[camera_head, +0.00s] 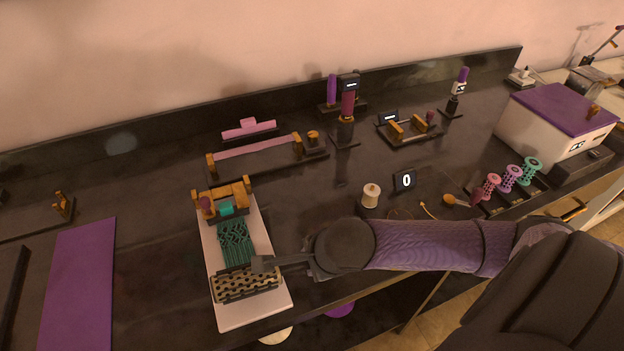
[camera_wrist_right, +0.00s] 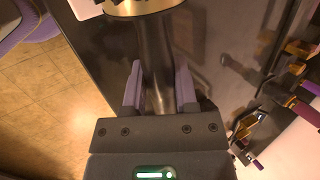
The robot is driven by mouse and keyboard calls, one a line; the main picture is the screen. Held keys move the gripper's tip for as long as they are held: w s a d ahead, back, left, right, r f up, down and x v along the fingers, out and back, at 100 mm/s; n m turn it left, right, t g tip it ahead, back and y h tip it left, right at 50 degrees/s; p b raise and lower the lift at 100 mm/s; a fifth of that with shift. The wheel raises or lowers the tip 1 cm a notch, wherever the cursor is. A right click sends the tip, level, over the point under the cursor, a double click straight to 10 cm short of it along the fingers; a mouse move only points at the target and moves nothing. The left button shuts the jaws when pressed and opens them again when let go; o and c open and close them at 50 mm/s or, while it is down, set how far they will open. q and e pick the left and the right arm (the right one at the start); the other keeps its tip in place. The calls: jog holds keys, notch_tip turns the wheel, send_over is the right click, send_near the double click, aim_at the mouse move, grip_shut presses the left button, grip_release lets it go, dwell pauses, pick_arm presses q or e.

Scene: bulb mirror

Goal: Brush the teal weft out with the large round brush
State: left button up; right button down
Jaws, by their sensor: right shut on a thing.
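The teal weft (camera_head: 235,243) hangs as a wavy, lattice-like sheet down a pale board (camera_head: 222,318), from a wooden clamp (camera_head: 222,196) at the board's far end. The large round brush, a tan barrel with dark bristles (camera_head: 247,283), lies crosswise over the weft's near end. I cannot tell whether they touch. My right gripper (camera_head: 298,259) reaches in from the right. In the right wrist view, my right gripper (camera_wrist_right: 160,88) is shut on the brush's dark handle (camera_wrist_right: 155,50), below a gold-rimmed head (camera_wrist_right: 145,7). My left gripper is out of view.
A purple mat (camera_head: 78,285) lies left of the board. A white spool (camera_head: 371,195) and a display reading 0 (camera_head: 404,180) stand to the right. Behind are a pink band on a wooden stand (camera_head: 255,147) and upright tools (camera_head: 347,108). A purple-lidded box (camera_head: 560,108) stands far right.

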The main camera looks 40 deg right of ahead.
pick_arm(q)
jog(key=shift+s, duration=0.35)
pick_arm(e)
jog(key=w, duration=0.1)
jog(key=w+b, duration=0.1)
jog(key=w, duration=0.1)
jog(key=shift+d+f, duration=0.2)
jog(key=shift+d, duration=0.2)
jog(key=w+b, duration=0.1)
jog(key=w+d+b, duration=0.1)
jog(key=w, duration=0.1)
jog(key=shift+w+f, duration=0.1)
jog(key=w+b, duration=0.1)
jog(key=w, duration=0.1)
jog(key=w+d+b, duration=0.1)
jog(key=w+b, duration=0.1)
jog(key=w+d+b, duration=0.1)
jog(key=w, duration=0.2)
jog(key=shift+w, duration=0.25)
jog(key=shift+r, duration=0.2)
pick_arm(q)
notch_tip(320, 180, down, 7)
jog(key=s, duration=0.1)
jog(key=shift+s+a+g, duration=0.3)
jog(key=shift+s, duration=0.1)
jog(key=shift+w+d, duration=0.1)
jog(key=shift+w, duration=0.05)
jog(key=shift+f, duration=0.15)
pick_arm(e)
jog(key=shift+f, duration=0.15)
